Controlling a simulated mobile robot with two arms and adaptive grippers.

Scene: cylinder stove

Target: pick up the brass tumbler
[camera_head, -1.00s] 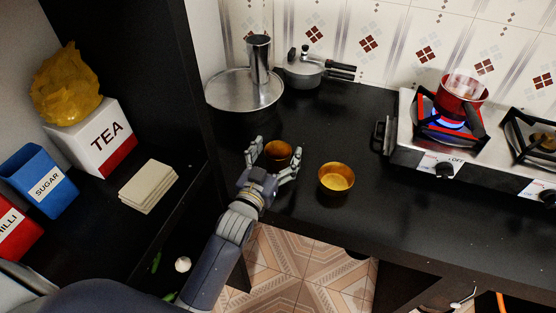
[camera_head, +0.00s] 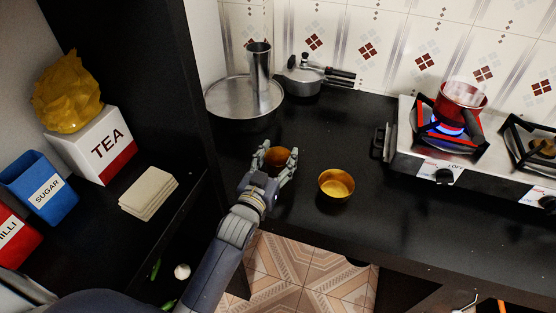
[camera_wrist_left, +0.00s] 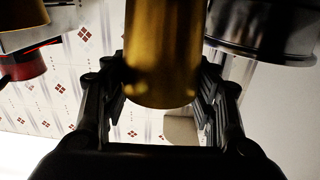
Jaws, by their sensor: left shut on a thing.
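A brass tumbler (camera_head: 279,154) is between the fingers of my left gripper (camera_head: 277,160), over the left part of the black counter. The fingers close on it from both sides, hiding its lower part in the head view. In the left wrist view the brass tumbler (camera_wrist_left: 163,55) fills the middle, with a dark finger (camera_wrist_left: 108,95) on its left and another on its right. I cannot tell whether it rests on the counter or is just off it. A second brass vessel (camera_head: 336,185) stands upright and apart, to the right. My right gripper is not in view.
A steel plate (camera_head: 222,99) with a tall steel tumbler (camera_head: 259,68) and a grey lidded pan (camera_head: 303,76) stand behind. A lit stove (camera_head: 412,145) with a red pot (camera_head: 460,97) is at the right. A shelf with containers is at the left. The counter's middle is clear.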

